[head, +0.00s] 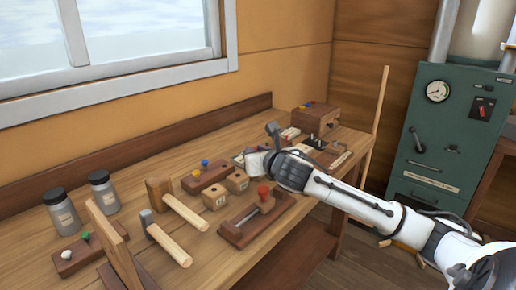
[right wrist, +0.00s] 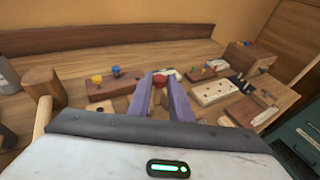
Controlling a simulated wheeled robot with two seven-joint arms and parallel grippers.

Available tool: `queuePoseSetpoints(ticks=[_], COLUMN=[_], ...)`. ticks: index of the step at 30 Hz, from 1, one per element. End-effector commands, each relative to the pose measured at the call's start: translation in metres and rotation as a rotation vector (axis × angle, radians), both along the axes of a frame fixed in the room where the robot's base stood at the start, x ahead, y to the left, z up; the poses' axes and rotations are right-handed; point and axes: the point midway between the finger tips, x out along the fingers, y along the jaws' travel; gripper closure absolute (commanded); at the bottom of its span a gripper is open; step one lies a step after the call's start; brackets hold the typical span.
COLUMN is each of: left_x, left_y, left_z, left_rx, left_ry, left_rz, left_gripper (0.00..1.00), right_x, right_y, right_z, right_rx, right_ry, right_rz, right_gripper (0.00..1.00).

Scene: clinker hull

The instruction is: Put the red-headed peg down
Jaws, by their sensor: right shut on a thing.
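My right gripper (head: 270,166) is over the far part of the workbench, its jaws largely hidden by the wrist in the head view. In the right wrist view its two purple-grey fingers (right wrist: 162,98) are shut on the red-headed peg (right wrist: 160,81). The red head shows between the fingertips; the rest of the peg is hidden. I cannot tell whether the peg touches anything below. Beyond the fingers, to the right, a pale block with holes (right wrist: 215,91) lies on the bench. My left gripper is not in view.
A block with yellow and blue pegs (head: 206,176) lies left of the gripper. A red-knobbed wooden tool (head: 240,232), small blocks (head: 213,197), mallets (head: 185,212) and jars (head: 62,212) crowd the bench. A wooden box (head: 312,120) stands at the back right.

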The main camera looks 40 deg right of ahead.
Motion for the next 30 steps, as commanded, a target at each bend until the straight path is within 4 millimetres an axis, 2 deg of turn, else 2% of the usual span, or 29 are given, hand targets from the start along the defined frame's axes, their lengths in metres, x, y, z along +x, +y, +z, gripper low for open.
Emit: queuePoseSetpoints(ticks=[8, 14, 30], left_x=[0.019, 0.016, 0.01], left_y=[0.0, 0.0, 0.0], left_z=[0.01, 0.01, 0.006], left_rx=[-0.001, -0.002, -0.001], left_ry=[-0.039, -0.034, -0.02], left_rz=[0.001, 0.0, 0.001], left_gripper=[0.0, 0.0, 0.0], right_x=[-0.022, -0.041, -0.109], right_y=[0.034, 0.062, 0.172], right_z=[-0.006, -0.013, -0.028], right_rx=[-0.004, -0.006, -0.006], right_ry=[0.006, 0.012, 0.007], right_rz=[0.164, 0.305, 0.835], right_gripper=[1.0, 1.0, 1.0])
